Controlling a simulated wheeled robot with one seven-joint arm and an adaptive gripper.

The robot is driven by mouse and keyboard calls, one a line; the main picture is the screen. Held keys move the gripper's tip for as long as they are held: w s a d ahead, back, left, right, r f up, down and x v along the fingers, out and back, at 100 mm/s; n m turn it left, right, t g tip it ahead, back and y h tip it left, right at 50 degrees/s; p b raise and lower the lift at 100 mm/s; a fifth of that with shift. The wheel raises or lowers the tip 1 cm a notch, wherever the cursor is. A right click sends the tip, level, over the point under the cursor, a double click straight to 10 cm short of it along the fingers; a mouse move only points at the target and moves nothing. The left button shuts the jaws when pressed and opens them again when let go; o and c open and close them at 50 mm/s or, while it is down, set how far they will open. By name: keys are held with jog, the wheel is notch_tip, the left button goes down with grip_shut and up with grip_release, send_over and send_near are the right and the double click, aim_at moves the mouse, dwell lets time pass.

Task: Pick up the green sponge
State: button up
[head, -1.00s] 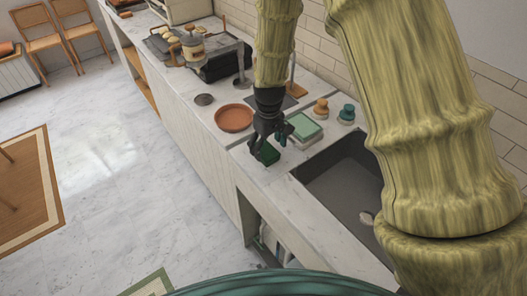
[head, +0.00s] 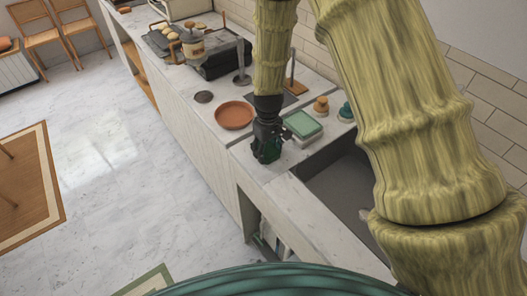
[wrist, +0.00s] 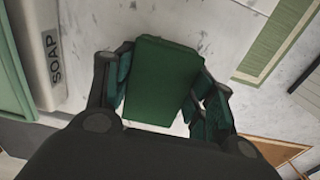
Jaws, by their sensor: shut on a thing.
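The green sponge (wrist: 162,84) is a dark green block. In the wrist view it sits between the two fingers of my gripper (wrist: 165,95), which is shut on it. In the head view my gripper (head: 266,152) is over the pale counter, left of the sink, and the sponge is mostly hidden by the fingers. I cannot tell from these views whether the sponge touches the counter.
The dark sink (head: 345,185) opens at the right. Two small knobbed items, one orange (head: 321,106) and one teal (head: 346,112), stand behind.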

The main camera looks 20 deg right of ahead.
jog(key=shift+r, duration=0.15)
jog(key=shift+r+b, duration=1)
jog(key=shift+r, duration=0.3)
jog(key=s+a+b, duration=0.1)
jog(key=s, duration=0.4)
jog(key=s+a+r+b, duration=0.1)
jog(key=s+b, duration=0.1)
jog(key=s, duration=0.3)
jog(key=s+r+b, duration=0.1)
jog(key=s+b, duration=0.1)
jog(key=s, duration=0.3)
jog(key=shift+s+a, duration=0.35)
jog(key=shift+a, duration=0.05)
jog(key=shift+o, duration=0.2)
jog(key=shift+c, duration=0.5)
